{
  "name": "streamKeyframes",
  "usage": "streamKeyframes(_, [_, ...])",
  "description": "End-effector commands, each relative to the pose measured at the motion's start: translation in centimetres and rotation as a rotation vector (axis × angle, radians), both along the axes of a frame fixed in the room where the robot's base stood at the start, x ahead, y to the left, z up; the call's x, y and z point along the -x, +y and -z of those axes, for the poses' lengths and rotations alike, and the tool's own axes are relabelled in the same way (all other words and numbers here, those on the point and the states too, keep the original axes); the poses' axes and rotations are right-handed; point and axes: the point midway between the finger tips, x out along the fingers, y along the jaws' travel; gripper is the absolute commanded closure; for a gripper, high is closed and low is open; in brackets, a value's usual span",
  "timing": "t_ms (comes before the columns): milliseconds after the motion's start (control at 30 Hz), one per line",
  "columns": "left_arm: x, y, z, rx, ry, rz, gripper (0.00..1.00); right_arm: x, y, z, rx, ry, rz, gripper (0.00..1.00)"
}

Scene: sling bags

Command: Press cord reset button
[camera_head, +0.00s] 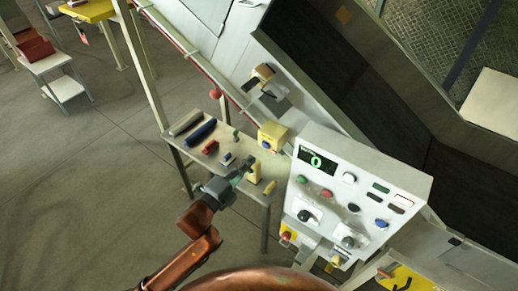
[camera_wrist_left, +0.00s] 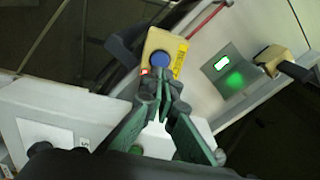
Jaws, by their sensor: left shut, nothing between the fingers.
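The cord switch is a yellow box (camera_head: 273,137) with a blue button, at the end of the red cord (camera_head: 196,62) beside the control panel. In the left wrist view the blue button (camera_wrist_left: 159,59) faces me on the yellow box (camera_wrist_left: 158,40). My left gripper (camera_head: 246,166) is shut and empty, in front of and below the box in the head view. In the left wrist view its fingertips (camera_wrist_left: 159,77) lie at the button's lower edge; I cannot tell whether they touch it. My right gripper is not in view.
A control panel (camera_head: 338,157) with a green display and several knobs and buttons stands right of the gripper. A small table (camera_head: 192,151) with tools lies under and behind the gripper. A conveyor runs behind.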

Motion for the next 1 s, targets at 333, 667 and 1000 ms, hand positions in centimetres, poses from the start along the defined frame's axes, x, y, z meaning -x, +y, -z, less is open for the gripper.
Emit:
streamKeyframes(333, [-4.4,-3.3,-0.2,0.001,-0.001,0.002,1.0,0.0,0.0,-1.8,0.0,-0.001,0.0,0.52])
streamKeyframes(667, [-5.1,-3.8,0.0,0.0,-0.001,0.002,1.0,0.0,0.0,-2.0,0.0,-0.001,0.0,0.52])
streamKeyframes(1000, [-6.4,-4.7,0.0,-0.003,-0.002,0.001,1.0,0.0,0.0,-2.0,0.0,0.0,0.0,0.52])
